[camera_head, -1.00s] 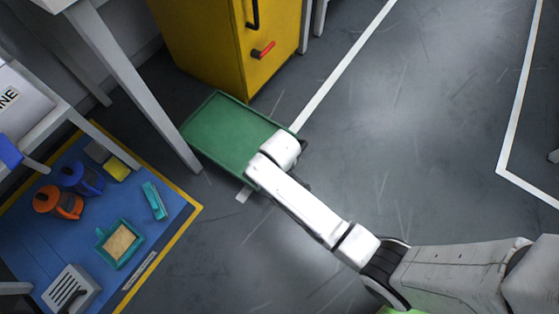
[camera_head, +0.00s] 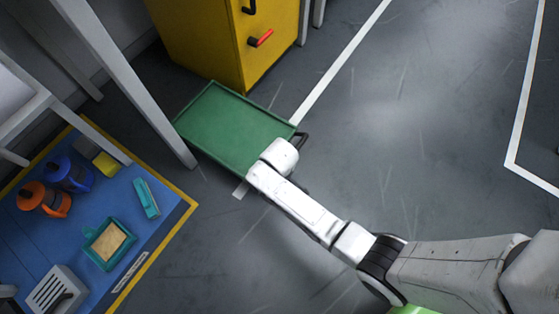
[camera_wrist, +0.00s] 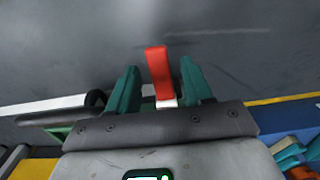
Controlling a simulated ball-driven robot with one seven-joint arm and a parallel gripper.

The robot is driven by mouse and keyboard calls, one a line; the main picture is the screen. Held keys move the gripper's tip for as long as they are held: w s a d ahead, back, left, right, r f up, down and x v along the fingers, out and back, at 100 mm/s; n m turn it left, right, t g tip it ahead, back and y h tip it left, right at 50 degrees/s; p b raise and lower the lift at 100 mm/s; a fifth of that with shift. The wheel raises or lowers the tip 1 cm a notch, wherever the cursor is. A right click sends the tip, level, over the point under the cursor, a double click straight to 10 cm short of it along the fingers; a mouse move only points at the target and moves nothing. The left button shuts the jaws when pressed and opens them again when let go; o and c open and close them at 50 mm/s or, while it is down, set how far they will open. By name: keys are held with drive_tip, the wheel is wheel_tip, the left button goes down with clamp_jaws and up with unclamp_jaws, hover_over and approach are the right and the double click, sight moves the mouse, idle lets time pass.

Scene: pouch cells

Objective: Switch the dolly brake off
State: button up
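The green dolly (camera_head: 232,125) stands on the floor at the left of centre in the head view, with a dark handle (camera_head: 301,141) at its right corner. The end of my arm hangs over its right edge and hides my gripper there. In the wrist view my gripper (camera_wrist: 160,78) is open, with two teal fingers apart. A red lever (camera_wrist: 158,65) with a white base (camera_wrist: 166,103) lies between the fingers, with small gaps on both sides. I take it for the brake lever. A dark bar (camera_wrist: 60,113) and a green sliver of the dolly show at left.
A yellow cabinet (camera_head: 225,45) with a red handle stands behind the dolly. A white table leg (camera_head: 130,75) rises close to its left. A blue mat (camera_head: 75,235) with a yellow border holds jugs and trays. Floor at right is clear.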

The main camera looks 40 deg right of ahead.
clamp_jaws()
idle(0.3)
drive_tip(key=shift+r, duration=0.1)
